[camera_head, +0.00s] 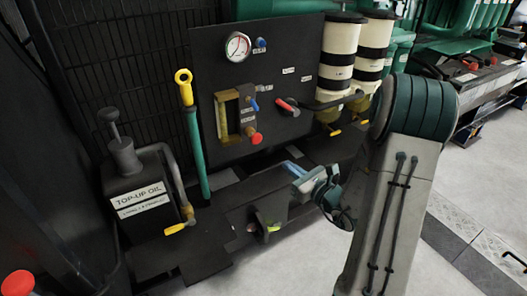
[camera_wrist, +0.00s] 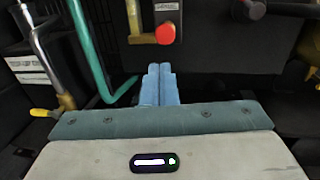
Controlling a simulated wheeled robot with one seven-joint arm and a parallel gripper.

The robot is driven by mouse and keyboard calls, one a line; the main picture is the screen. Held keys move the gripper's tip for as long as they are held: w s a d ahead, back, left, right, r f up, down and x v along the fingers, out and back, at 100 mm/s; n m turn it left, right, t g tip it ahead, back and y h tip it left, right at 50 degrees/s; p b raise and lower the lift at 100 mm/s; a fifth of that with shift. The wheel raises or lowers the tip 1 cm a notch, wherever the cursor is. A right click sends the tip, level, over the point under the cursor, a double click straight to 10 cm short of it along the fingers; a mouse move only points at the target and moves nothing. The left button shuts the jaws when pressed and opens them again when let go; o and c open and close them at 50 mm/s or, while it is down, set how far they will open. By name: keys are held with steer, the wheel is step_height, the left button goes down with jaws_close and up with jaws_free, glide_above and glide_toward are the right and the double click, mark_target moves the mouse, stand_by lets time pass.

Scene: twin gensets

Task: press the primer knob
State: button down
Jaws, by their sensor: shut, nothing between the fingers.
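My gripper (camera_head: 289,168) is in front of the panel, lower and to the right of the knob in the head view. Its blue fingers (camera_wrist: 158,68) are shut together with nothing between them. A gap shows between fingertips and knob.
The dark panel (camera_head: 285,75) also carries a gauge (camera_head: 238,46) and a red-and-black rotary handle (camera_head: 287,107). Cream-and-black filters (camera_head: 339,60) stand at right.

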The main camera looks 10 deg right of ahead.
mark_target(258, 140)
steer(key=shift+w+d+f+m+h, duration=0.1)
steer(key=shift+d+f+m+h, duration=0.05)
steer(key=shift+d+m+h, duration=0.15)
steer(key=x, duration=1.4)
steer(key=shift+a+r+b, duration=0.1)
steer(key=shift+r+b, duration=0.1)
steer(key=shift+b, duration=0.2)
